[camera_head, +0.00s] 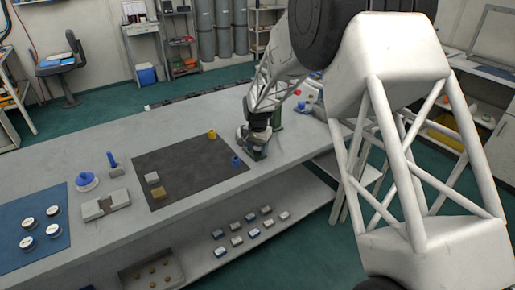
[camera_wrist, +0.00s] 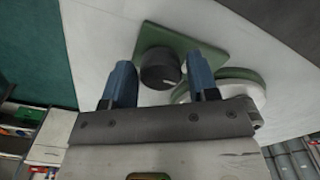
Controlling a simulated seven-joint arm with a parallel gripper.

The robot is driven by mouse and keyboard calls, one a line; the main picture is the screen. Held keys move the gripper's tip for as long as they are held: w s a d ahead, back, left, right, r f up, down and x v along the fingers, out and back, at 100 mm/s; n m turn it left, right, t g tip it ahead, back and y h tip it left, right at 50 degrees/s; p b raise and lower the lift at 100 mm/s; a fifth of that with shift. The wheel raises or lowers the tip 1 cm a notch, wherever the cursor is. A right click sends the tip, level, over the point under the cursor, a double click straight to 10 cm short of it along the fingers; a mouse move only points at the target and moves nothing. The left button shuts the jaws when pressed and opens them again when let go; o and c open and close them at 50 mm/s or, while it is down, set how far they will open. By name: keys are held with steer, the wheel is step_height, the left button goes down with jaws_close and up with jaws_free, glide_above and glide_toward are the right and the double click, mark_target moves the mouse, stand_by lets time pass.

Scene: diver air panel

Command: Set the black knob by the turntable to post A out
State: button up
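The black knob (camera_wrist: 158,69) sits on a green square plate (camera_wrist: 184,42) in the wrist view. My gripper (camera_wrist: 159,65) is open, with one blue-tipped finger on each side of the knob and visible gaps to both. I cannot tell how deep the fingers reach over it. The round turntable (camera_wrist: 237,76), pale with a green rim, lies right beside the plate, partly behind the right finger. In the head view my gripper (camera_head: 256,148) is low over the bench, right of the dark mat, and hides the knob. No pointer mark or post A label is readable.
The long grey bench (camera_head: 130,133) carries a dark mat (camera_head: 185,165) with a yellow piece (camera_head: 212,134) and a blue piece (camera_head: 235,162) close to my gripper. A blue mat (camera_head: 35,235) with white round pieces lies far left. A lower shelf (camera_head: 285,215) holds several small blocks.

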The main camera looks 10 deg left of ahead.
mark_target(258, 148)
steer(key=shift+o, duration=0.9)
steer(key=shift+r, duration=0.1)
steer(key=shift+r, duration=3.8)
